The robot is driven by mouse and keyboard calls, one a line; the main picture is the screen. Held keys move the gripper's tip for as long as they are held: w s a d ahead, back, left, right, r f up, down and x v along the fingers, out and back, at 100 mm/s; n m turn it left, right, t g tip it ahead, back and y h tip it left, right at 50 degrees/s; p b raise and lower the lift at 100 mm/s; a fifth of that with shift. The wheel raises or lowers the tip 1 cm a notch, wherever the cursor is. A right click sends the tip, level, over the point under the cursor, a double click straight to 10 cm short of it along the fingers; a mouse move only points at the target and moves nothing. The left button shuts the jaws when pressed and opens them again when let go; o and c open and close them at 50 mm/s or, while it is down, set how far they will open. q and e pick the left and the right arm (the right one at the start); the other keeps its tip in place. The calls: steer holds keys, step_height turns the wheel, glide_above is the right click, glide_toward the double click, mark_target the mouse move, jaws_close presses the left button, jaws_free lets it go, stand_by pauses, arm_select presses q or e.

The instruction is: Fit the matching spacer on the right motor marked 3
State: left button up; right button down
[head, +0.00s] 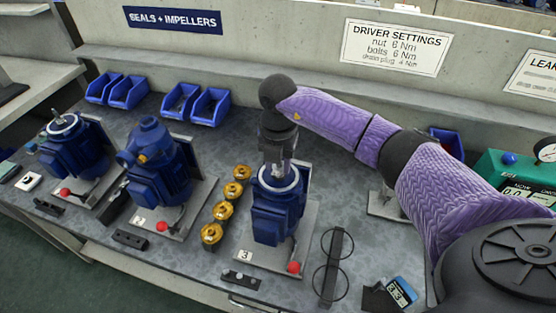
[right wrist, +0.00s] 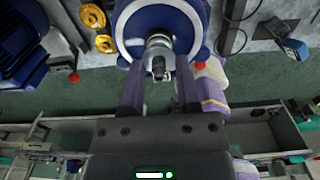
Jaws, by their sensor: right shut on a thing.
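The motor marked 3 (head: 277,212) is a blue unit with a pale top ring, standing upright on a grey plate with a white "3" tag (head: 246,255). My right gripper (head: 277,168) points down over its top. My left gripper is not in view.
Two more blue motors (head: 152,170) (head: 75,152) stand to the left. Several brass round parts (head: 223,210) line up beside motor 3. Blue bins (head: 210,106) stand at the back. A dark strap-like item with wire loops (head: 335,262) and a blue handheld gauge (head: 400,291) lie to the right.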

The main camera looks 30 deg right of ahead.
steer(key=shift+f, duration=0.15)
jaws_free()
stand_by(0.5)
stand_by(0.4)
step_height(320, 180, up, 9)
steer(key=p, duration=0.8)
